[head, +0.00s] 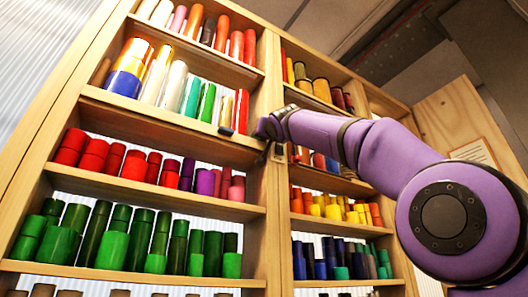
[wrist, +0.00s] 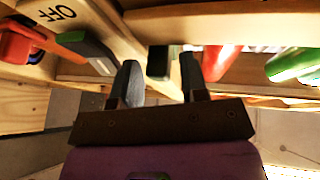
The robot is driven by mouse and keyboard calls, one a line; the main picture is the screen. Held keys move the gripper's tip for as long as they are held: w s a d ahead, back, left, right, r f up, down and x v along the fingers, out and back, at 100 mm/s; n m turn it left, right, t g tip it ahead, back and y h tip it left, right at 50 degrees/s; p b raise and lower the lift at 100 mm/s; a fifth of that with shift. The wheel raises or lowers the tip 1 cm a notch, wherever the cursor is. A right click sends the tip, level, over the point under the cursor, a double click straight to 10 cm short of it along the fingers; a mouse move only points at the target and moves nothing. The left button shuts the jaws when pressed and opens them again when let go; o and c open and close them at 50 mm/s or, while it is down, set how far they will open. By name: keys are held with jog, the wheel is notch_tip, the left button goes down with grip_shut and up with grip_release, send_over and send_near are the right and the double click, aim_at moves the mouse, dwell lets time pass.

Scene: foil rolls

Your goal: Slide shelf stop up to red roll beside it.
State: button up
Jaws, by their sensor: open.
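The shelf stop looks like the small dark block (wrist: 158,62) in the wrist view, between my open fingers as seen there. The red roll (wrist: 218,62) is just right of it in that view, past one finger. The red roll (head: 241,112) also stands at the right end of an upper left shelf in the head view. My gripper (wrist: 160,82) is open; contact with the block cannot be told. In the head view my gripper (head: 262,130) is at the middle post. A small dark piece shows at the shelf edge there; whether stop or fingertip is unclear.
Green rolls (wrist: 295,64) lie beyond the red roll in the wrist view. A dark-and-green object (wrist: 85,50) and an orange-red one (wrist: 20,45) are on the other side. The wooden middle post (head: 272,200) stands close to my gripper. Other shelves are crowded with rolls.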

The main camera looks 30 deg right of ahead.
jog(key=c, duration=0.5)
jog(key=shift+a, duration=1.25)
jog(key=o, duration=0.5)
jog(key=v, duration=0.9)
